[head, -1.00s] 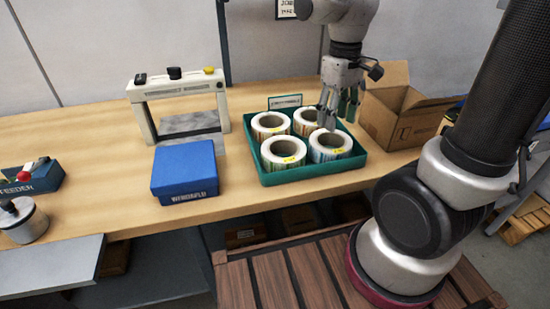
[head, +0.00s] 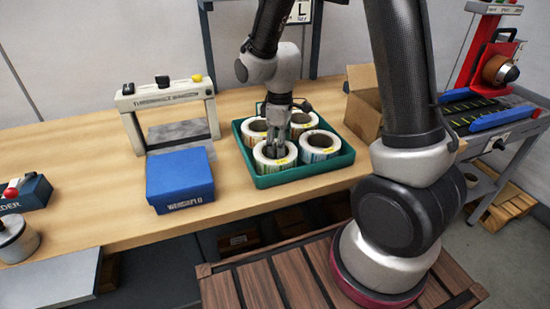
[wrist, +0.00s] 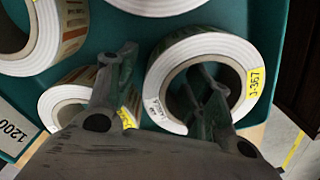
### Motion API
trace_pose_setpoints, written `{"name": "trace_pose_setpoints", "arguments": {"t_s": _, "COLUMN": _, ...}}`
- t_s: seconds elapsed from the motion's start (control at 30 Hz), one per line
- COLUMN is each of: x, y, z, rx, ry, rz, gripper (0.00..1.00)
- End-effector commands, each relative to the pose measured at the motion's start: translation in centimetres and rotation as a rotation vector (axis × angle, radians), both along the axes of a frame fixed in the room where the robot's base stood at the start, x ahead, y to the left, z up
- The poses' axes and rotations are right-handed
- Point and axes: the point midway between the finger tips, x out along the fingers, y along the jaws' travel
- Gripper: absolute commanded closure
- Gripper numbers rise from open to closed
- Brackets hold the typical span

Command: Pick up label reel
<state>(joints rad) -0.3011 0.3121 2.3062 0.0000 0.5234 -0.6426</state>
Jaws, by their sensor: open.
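Several white label reels with yellow tags lie flat in a green tray (head: 308,174). The front left reel (head: 266,165) is under my gripper (head: 278,150), which points down with its fingers at the reel's hole. The front right reel (head: 331,153), back left reel (head: 250,133) and back right reel (head: 304,119) lie around it. In the wrist view my gripper (wrist: 163,65) is open. Finger depth and contact are unclear.
A blue lidded box (head: 180,178) and a cream frame stand (head: 129,105) are left of the tray. An open cardboard box (head: 363,105) stands close to its right. A machine with a red upright (head: 476,60) is at far right.

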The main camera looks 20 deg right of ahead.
Motion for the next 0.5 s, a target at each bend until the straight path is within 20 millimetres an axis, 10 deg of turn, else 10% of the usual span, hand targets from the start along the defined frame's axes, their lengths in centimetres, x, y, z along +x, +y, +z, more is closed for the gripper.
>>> {"name": "trace_pose_setpoints", "arguments": {"t_s": 0.33, "x": -0.02, "y": -0.01, "z": -1.07, "rx": 0.0, "ry": 0.0, "rz": -0.001, "gripper": 0.49}}
{"name": "trace_pose_setpoints", "arguments": {"t_s": 0.5, "x": -0.02, "y": -0.01, "z": -1.05, "rx": 0.0, "ry": 0.0, "rz": -0.001, "gripper": 0.8}}
